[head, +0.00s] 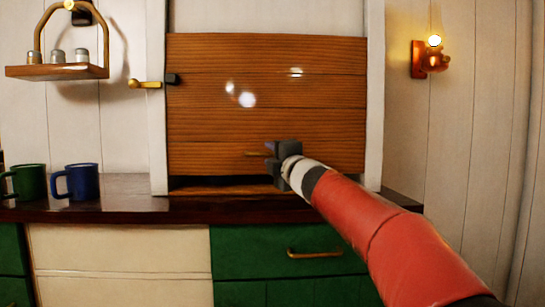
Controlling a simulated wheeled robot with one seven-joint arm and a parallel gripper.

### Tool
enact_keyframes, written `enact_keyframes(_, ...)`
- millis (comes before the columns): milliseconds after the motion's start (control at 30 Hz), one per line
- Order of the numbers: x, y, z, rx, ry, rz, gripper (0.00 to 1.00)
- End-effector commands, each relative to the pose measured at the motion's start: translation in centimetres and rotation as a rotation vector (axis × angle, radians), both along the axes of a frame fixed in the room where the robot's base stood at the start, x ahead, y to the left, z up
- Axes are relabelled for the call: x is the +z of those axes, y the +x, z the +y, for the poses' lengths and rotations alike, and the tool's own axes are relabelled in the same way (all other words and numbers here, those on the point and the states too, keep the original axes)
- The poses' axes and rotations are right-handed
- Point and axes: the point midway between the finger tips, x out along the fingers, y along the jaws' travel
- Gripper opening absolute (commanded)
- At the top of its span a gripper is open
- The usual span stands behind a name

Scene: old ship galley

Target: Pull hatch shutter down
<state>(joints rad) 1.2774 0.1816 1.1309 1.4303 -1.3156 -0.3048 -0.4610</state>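The hatch shutter (265,105) is a panel of brown wooden slats between two white posts. It hangs low, with a narrow dark gap (220,183) between its bottom edge and the sill.
A dark counter (125,200) runs below the hatch, with a green mug (29,181) and a blue mug (82,181) at left. A brass latch (146,85) is on the left post. A hanging shelf (56,72) holds jars; a lit lamp (433,55) is at right.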

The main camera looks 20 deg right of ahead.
Motion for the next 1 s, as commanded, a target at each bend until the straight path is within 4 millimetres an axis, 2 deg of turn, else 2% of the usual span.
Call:
enact_keyframes(267, -0.2, -1.3, -0.2, -0.004, -0.006, -0.001, 0.32)
enact_keyframes(733, -1.4, -6.7, -0.8, -0.002, -0.003, 0.003, 0.32)
enact_keyframes(1000, -1.5, -7.6, -0.9, 0.000, 0.001, 0.000, 0.32)
